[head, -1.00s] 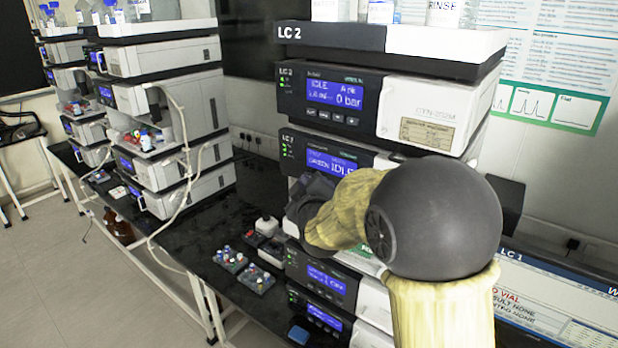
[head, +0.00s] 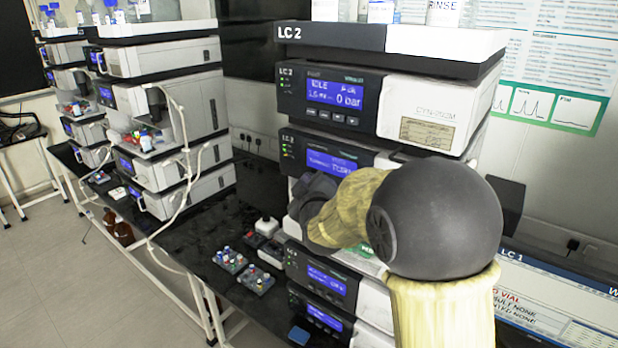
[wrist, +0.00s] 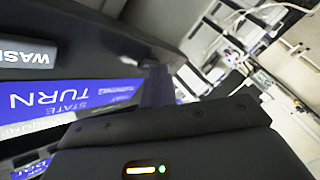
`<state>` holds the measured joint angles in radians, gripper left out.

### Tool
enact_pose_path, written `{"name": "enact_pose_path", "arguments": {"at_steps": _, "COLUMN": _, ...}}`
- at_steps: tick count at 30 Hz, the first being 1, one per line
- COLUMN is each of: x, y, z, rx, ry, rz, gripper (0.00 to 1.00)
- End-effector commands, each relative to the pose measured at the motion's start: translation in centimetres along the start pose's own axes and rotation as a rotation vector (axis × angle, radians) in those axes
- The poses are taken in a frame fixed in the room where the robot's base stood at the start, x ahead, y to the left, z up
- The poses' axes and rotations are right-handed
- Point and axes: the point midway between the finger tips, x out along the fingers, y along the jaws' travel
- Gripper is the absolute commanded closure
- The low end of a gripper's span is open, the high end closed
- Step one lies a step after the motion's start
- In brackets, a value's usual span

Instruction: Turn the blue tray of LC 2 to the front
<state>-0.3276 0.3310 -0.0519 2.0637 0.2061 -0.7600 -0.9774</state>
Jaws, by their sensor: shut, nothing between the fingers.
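The LC 2 stack (head: 331,34) stands in front of me in the head view. Its second module has a blue display (head: 332,162); the same display (wrist: 65,97) reads "STATE TURN" in the wrist view. A grey WASH key (wrist: 25,58) sits beside it. My gripper (head: 312,192) is at the module's front, below the display. In the wrist view its shut fingers (wrist: 157,86) reach the dark panel edge and hold nothing; I cannot tell whether they touch it. The blue tray of LC 2 cannot be made out; my arm covers the module's opening.
Small vial racks (head: 229,260) and a white-capped bottle (head: 266,226) stand on the black bench left of the stack. A second instrument stack (head: 160,100) is at the left. An LC 1 screen (head: 560,305) is at the lower right. Bottles stand on top of LC 2.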

Motion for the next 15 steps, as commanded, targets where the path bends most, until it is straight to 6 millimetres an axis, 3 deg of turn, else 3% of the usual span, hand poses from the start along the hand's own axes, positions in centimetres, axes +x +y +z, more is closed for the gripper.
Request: {"name": "enact_pose_path", "arguments": {"at_steps": 15, "x": -1.2, "y": -0.8, "z": -0.8, "rx": -0.001, "ry": 0.000, "rz": 0.000, "gripper": 1.00}}
